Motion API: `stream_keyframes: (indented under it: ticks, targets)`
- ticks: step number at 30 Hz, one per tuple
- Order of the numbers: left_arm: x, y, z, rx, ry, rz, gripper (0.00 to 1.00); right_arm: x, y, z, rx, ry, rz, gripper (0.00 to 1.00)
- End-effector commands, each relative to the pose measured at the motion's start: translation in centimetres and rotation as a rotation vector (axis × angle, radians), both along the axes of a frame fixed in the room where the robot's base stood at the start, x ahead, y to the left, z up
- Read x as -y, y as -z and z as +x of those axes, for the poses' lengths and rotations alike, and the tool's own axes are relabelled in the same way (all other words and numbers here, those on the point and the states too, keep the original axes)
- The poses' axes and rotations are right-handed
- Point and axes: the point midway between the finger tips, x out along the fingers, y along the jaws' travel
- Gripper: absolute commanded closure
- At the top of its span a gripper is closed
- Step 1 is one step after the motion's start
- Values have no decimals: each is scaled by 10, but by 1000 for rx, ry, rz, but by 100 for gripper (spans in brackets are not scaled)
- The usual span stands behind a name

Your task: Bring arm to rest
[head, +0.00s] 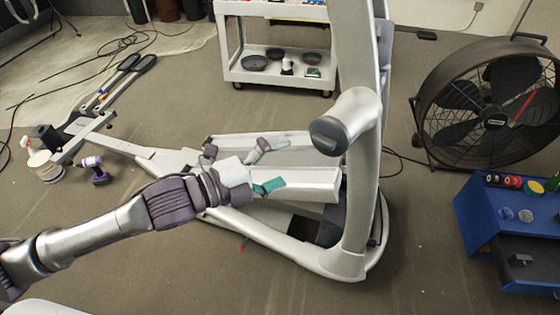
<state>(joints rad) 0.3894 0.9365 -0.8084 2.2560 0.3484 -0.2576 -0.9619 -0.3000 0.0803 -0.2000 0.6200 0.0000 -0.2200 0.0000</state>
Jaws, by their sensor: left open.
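My left arm reaches in from the left. Its gripper (268,169) is open, with two teal-padded fingers spread apart. It appears in front of the two pale foot rails of the grey-white elliptical machine (358,190) and left of its upright column. Nothing shows between the fingers. I cannot tell whether a finger touches a rail. My arm hides part of the machine's base. My right gripper is not in view.
A white cart (278,78) with dark round parts stands behind. A large black fan (490,105) and a blue tool cabinet (505,225) are at right. A purple drill (93,170), a white bucket (44,168) and black-gripped bars (125,80) lie left. Front floor is clear.

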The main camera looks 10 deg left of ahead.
Motion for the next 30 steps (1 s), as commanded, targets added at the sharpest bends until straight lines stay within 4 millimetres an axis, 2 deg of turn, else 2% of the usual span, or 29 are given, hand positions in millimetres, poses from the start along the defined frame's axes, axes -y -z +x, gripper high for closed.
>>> stream_keyframes:
  ticks: [15, 19, 20, 23, 26, 27, 29, 30]
  targets:
    - [-2, 0, -1, 0, -1, 0, 0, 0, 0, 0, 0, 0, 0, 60]
    - [-8, 14, 13, -39, -41, -19, 0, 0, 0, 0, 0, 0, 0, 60]
    - [-13, 22, 21, -60, -64, -28, 0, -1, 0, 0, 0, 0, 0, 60]
    - [-33, 62, 53, -165, -174, -77, 0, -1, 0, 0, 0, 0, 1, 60]
    - [-65, 124, 83, -311, -322, -145, 0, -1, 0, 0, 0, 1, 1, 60]
    - [-78, 151, 91, -370, -382, -172, 0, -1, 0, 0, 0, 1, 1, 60]
    - [-98, 193, 96, -460, -472, -212, 0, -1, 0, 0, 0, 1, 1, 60]
    - [-110, 221, 97, -518, -530, -236, 0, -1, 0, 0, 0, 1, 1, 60]
